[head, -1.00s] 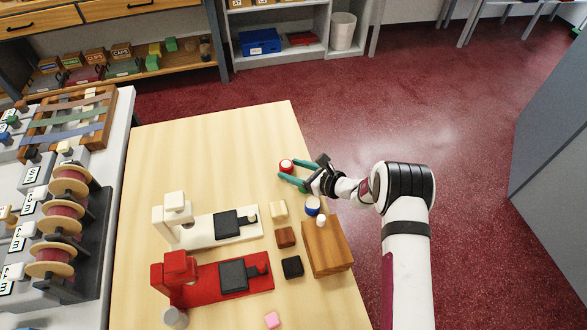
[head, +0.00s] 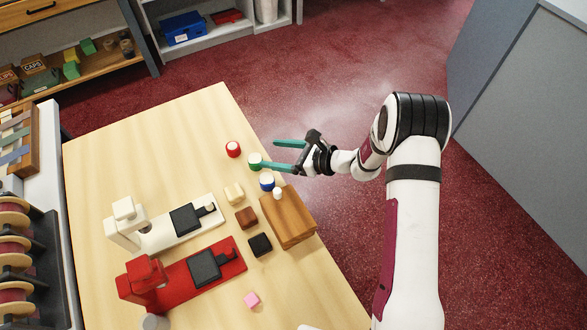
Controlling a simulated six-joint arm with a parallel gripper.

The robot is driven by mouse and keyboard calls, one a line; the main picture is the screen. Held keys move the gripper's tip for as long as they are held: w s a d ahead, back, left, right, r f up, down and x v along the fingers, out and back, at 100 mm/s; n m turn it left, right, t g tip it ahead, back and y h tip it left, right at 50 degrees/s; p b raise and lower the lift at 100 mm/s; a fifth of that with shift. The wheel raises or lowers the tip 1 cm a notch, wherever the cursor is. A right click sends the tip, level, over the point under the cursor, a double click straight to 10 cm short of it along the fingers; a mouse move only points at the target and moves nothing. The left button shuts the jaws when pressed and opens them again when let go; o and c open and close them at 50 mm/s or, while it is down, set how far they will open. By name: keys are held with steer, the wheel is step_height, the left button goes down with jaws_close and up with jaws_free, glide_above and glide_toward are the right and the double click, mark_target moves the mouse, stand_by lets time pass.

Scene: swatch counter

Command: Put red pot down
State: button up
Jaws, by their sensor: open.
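The red pot (head: 233,149), with a pale top, stands upright on the light wooden table (head: 150,140) near its right edge. My gripper (head: 276,155) is open and empty, to the right of the red pot and apart from it. Its two teal fingers point left, and the lower finger's tip appears close to the green pot (head: 255,160). I cannot tell whether they touch. The blue pot (head: 267,181) stands just in front of the green one.
A wooden block (head: 289,218) with a white knob stands at the table's right edge. Cream (head: 234,193), brown (head: 247,217) and black (head: 260,244) blocks stand beside it. A white device (head: 165,228) and a red device (head: 185,277) lie further left. The table's far left is clear.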

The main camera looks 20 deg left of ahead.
steer(key=s+d+r+n+g+h, duration=0.2)
steer(key=s+d+r+n, duration=0.25)
steer(key=s+r, duration=0.35)
steer(key=s+d+r+n+g+h, duration=0.2)
steer(key=s+d+r+n, duration=0.25)
steer(key=s+r, duration=0.35)
steer(key=s+d+r+n+t+h, duration=0.1)
steer(key=s+d+n+h, duration=0.4)
steer(key=s+d, duration=0.8)
steer(key=shift+d+r+t+h, duration=0.3)
steer(key=shift+d+t+h, duration=0.1)
steer(key=shift+d+h, duration=0.7)
